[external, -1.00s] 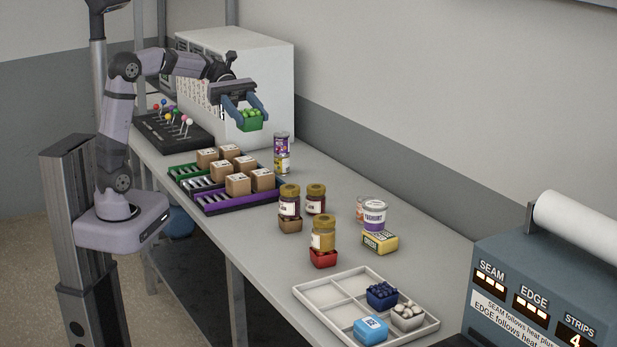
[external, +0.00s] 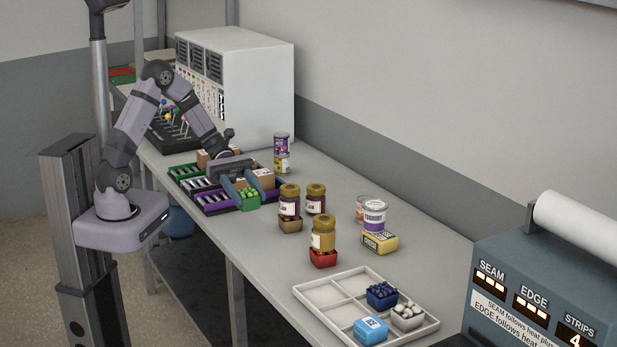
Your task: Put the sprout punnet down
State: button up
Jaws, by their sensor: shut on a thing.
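The sprout punnet (external: 249,202) is a small green tub with round green sprouts on top. My gripper (external: 251,192) is shut on it, with one blue finger on each side. It is low over the worktop, by the near end of the purple roller rack (external: 213,208). I cannot tell whether the punnet's base touches the rack or the worktop or hangs just above. My gripper and wrist hide part of the rack and some of the cartons behind.
Cartons (external: 263,178) stand on the racks close to my gripper. Several jars (external: 289,200) stand just to the right, some on small tubs. A white divided tray (external: 321,295) lies further right, with some empty compartments. Stacked cans (external: 281,152) stand behind.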

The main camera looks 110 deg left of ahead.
aim_at(249, 243)
jog(key=shift+f+p, duration=0.55)
jog(key=shift+f, duration=4.75)
jog(key=shift+f, duration=0.2)
jog(key=o, duration=1.1)
jog(key=shift+c, duration=0.2)
jog(key=shift+r, duration=0.15)
jog(key=shift+r, duration=0.15)
jog(key=shift+s+a, duration=0.2)
jog(key=shift+a, duration=0.05)
jog(key=b+v, duration=0.3)
jog(key=v, duration=0.8)
jog(key=shift+s+a+r, duration=0.1)
jog(key=shift+s+r, duration=0.05)
